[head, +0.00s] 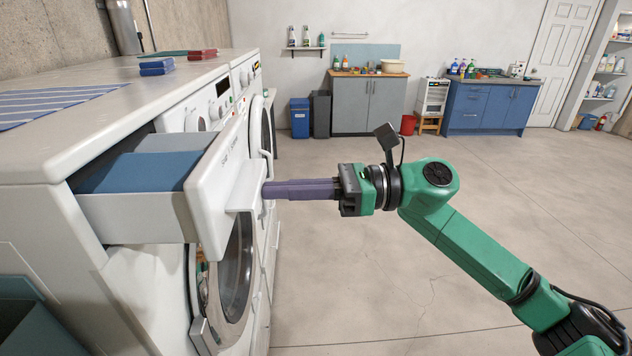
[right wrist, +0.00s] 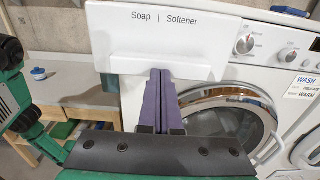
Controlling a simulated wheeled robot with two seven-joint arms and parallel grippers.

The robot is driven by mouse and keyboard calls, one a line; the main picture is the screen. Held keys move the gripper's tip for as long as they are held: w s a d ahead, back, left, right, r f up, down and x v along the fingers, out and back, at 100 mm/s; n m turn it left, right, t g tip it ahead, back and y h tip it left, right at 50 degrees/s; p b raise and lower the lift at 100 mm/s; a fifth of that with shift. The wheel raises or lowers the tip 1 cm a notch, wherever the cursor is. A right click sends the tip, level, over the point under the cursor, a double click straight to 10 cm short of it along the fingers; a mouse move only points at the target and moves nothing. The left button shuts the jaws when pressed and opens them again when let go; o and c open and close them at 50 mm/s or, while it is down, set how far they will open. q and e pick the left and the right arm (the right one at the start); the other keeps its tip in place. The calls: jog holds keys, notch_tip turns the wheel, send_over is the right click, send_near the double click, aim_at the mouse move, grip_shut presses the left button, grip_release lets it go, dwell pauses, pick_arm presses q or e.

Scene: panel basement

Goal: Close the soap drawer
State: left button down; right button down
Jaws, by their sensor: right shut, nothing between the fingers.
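The soap drawer (head: 140,215) is pulled out of the near washing machine (head: 40,150) at the left of the head view. Its white front panel (head: 212,190) has a handle lip (head: 247,187) and blue compartments behind it. In the right wrist view the front (right wrist: 158,45) reads "Soap | Softener". My right gripper (head: 268,190) is shut and empty, its purple fingers pointing left with the tips at the drawer's handle lip. They also show in the right wrist view (right wrist: 160,75); whether they touch the lip I cannot tell. My left gripper is not seen.
The machine's round door (head: 235,270) is below the drawer. A second machine (head: 246,75) stands beyond it. Blue and red folded cloths (head: 157,67) lie on top. The floor (head: 370,270) to the right is clear. Cabinets (head: 368,104) stand at the far wall.

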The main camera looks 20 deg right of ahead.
jog(key=p, duration=0.3)
send_near(148, 177)
jog(key=a, duration=0.1)
jog(key=s+a, duration=0.1)
jog(key=a+f, duration=0.1)
jog(key=a, duration=0.1)
jog(key=shift+s+f, duration=0.1)
jog(key=shift+s, duration=0.05)
